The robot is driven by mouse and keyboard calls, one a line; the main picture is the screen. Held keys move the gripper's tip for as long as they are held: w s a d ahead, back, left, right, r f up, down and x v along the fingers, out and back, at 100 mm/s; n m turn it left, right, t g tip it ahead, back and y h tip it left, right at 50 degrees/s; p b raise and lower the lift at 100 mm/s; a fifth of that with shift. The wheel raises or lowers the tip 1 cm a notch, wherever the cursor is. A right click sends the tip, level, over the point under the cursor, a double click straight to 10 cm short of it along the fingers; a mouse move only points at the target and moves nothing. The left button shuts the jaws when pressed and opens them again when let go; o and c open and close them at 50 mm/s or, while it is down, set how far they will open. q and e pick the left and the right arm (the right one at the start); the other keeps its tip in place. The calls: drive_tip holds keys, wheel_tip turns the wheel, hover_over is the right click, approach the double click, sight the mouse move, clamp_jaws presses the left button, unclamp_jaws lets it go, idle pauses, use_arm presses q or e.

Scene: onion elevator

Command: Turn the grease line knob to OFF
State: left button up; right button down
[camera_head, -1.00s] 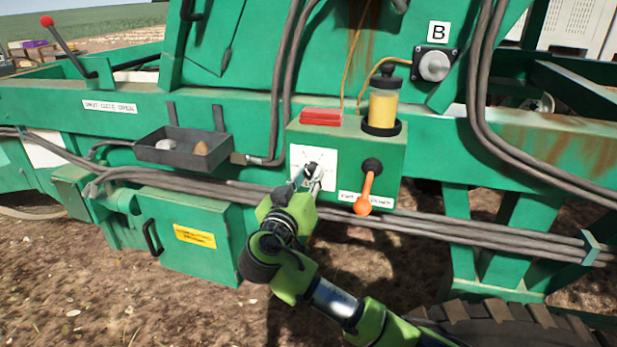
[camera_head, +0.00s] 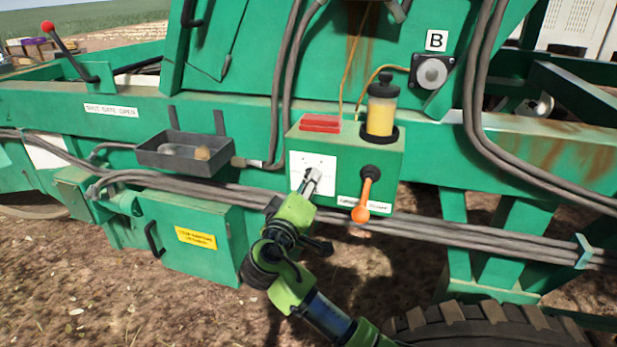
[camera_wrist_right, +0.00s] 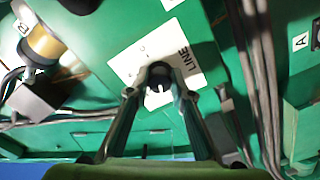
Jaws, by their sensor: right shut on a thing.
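The grease line knob (camera_wrist_right: 159,72) is a small dark knob with a pale mark, on a white plate (camera_head: 325,162) on the front of a green box. In the right wrist view the plate (camera_wrist_right: 190,60) shows the word LINE; the rest of its lettering is hidden or too small to read. My right gripper (camera_head: 312,179) is shut on the knob, its two fingers on either side of it in the right wrist view (camera_wrist_right: 157,93). The fingers mostly hide the knob in the head view. My left gripper is not in view.
An orange-handled lever (camera_head: 364,203) hangs close to the right of the plate. A yellow grease jar (camera_head: 381,112) and a red block (camera_head: 320,123) sit on the box. A dark tray (camera_head: 170,160) is to the left. Grey hoses (camera_head: 400,226) run below.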

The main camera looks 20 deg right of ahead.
drive_tip(key=shift+n+p, duration=1.25)
drive_tip(key=shift+n, duration=0.75)
drive_tip(key=c, duration=1.8)
unclamp_jaws()
drive_tip(key=v, duration=1.2)
